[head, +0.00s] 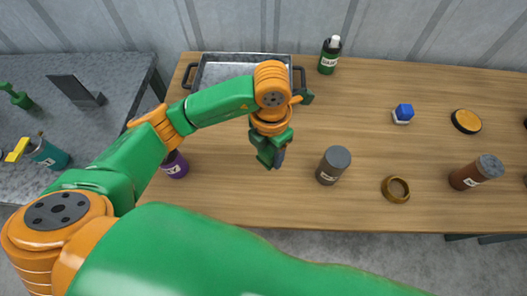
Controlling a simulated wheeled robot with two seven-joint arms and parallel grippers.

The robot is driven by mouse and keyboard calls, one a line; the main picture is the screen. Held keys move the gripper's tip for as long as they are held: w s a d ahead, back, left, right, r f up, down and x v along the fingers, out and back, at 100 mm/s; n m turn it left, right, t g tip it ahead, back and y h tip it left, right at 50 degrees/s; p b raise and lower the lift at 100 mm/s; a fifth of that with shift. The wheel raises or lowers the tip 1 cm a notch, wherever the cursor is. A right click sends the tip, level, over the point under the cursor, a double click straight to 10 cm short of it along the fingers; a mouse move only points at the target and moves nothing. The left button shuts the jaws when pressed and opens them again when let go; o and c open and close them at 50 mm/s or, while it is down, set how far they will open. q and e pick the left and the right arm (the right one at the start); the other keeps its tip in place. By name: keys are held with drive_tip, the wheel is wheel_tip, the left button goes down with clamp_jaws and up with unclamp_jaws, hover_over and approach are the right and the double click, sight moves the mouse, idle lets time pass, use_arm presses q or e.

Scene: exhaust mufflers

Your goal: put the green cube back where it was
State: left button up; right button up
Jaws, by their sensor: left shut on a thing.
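My left gripper (271,154) points down over the middle of the wooden table, left of a dark grey cylinder. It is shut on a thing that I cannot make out. I cannot pick out the green cube for certain: green at the fingertips could be the cube or the gripper's own green body. No separate green cube shows on the open tabletop. My right gripper is not in view.
A metal tray (225,72) lies behind my left arm.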

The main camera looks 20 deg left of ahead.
sight(265, 155)
use_arm(q)
drive_tip(key=shift+w+a+f, duration=0.35)
drive_tip(key=shift+a+f, duration=0.1)
drive_tip(key=shift+f, duration=0.1)
drive_tip(key=shift+w+a+f, duration=0.3)
drive_tip(key=shift+a+f, duration=0.1)
drive_tip(key=shift+f, duration=0.1)
wheel_tip(265, 155, down, 3)
drive_tip(key=shift+w+p, duration=0.15)
drive_tip(key=shift+p, duration=0.15)
drive_tip(key=shift+d+f, duration=0.1)
drive_tip(key=shift+f, duration=0.3)
drive_tip(key=o, duration=1.3)
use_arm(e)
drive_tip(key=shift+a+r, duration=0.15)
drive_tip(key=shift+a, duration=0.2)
use_arm(q)
drive_tip(key=shift+r, duration=0.2)
wheel_tip(265, 155, up, 12)
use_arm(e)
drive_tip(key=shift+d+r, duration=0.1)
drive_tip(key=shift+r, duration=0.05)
